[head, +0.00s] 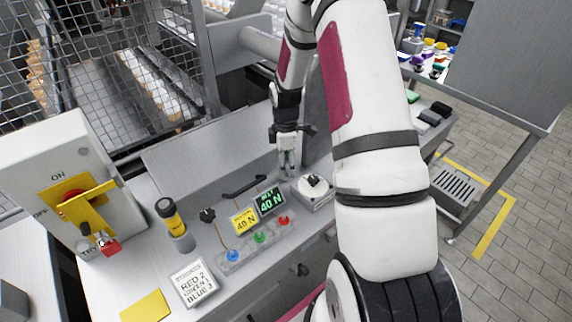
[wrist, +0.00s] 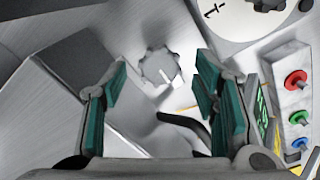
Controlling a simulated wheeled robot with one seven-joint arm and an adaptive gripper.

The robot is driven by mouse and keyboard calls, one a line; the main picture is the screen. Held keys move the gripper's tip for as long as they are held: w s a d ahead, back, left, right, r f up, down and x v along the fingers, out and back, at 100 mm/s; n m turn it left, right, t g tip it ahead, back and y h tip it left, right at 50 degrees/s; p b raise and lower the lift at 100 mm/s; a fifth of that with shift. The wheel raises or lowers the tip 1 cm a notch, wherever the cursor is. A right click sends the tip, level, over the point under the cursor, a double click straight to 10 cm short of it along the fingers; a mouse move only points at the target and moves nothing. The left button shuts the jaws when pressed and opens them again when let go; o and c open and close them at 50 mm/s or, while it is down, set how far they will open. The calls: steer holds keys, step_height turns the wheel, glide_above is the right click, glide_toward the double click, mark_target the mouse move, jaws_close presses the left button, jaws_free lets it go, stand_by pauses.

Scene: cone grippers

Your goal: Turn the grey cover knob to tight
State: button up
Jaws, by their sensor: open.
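The grey cover knob (wrist: 158,66) has a scalloped rim and a white mark pointing to the lower right in the wrist view. It sits on a bare metal surface. My gripper (wrist: 161,80) is open, with its green-padded fingers on either side of the knob in that view, apart from it. In the head view my gripper (head: 288,168) points down over the back of the metal bench, left of the white dial. I cannot make out the grey knob in the head view; the gripper seems to hide it. The height gap is unclear.
A black handle (wrist: 188,126) lies close below the knob in the wrist view. A white dial (head: 313,187) with a black knob stands right of my gripper. Red (head: 284,220), green and blue buttons and two 40 N displays lie in front. A switch box (head: 62,185) stands left.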

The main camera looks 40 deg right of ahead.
steer(key=shift+f, duration=0.5)
steer(key=c, duration=1.2)
steer(key=shift+o, duration=0.2)
